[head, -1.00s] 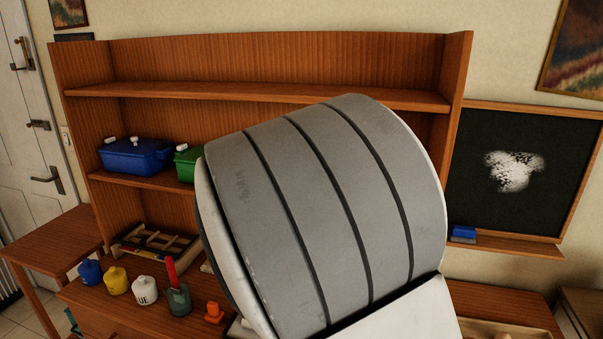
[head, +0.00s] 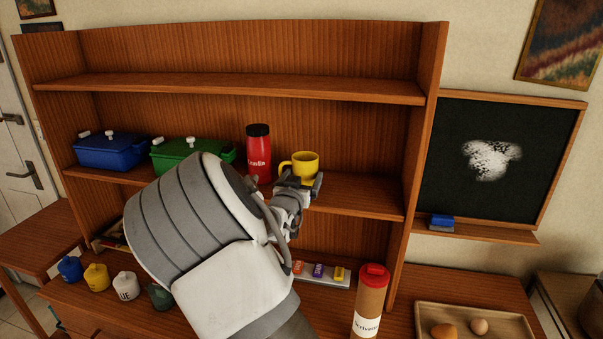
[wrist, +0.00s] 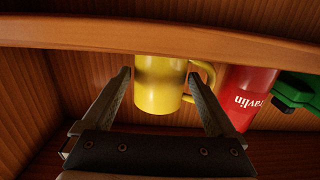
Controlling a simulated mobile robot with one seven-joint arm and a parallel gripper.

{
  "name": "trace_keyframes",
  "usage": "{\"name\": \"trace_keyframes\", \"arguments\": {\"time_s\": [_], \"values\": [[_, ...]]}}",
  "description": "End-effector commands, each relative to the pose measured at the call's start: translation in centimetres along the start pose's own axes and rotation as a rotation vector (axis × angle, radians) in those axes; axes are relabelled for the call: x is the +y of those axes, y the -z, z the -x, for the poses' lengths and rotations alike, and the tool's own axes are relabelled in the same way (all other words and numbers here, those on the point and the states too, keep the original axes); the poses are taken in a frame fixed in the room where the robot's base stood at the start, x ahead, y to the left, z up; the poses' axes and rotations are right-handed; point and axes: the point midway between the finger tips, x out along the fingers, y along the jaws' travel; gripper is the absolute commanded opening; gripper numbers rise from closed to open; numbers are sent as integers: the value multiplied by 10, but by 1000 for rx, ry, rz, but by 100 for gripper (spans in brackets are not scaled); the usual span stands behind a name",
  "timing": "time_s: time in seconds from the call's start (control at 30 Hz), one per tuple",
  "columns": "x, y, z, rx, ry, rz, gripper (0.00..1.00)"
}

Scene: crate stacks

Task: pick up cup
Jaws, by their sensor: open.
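The yellow cup (head: 302,167) stands upright on the middle shelf in the head view, with its handle to the left. My gripper (head: 303,186) is open just in front of the cup, and its jaws hide the cup's lower part there. In the wrist view the yellow cup (wrist: 159,84) shows ahead, between and beyond the two fingertips of my gripper (wrist: 160,76). Its handle is on the right in that view, close to the right fingertip. I cannot tell whether a finger touches the cup.
A red bottle (head: 259,152) stands close beside the cup, on its handle side. Green (head: 185,153) and blue (head: 110,152) lidded pots stand further left on the shelf (head: 360,202). The upper shelf (head: 250,86) runs above. The shelf right of the cup is clear.

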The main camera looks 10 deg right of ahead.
Motion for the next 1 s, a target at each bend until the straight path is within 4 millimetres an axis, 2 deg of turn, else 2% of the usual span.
{"name": "trace_keyframes", "arguments": {"time_s": [0.23, 0.4, 0.5, 0.63, 0.83, 0.87, 1.0], "values": [[0, 4, -17, 1, 0, 2, 92], [0, 12, -41, 0, -1, 3, 92], [-1, 10, -52, 0, 0, 2, 92], [-1, 9, -60, 0, 0, 0, 92], [-1, 8, -60, -1, 1, 0, 92], [-1, 8, -60, -1, 1, 0, 90], [-1, 8, -60, -1, 1, 0, 65]]}}
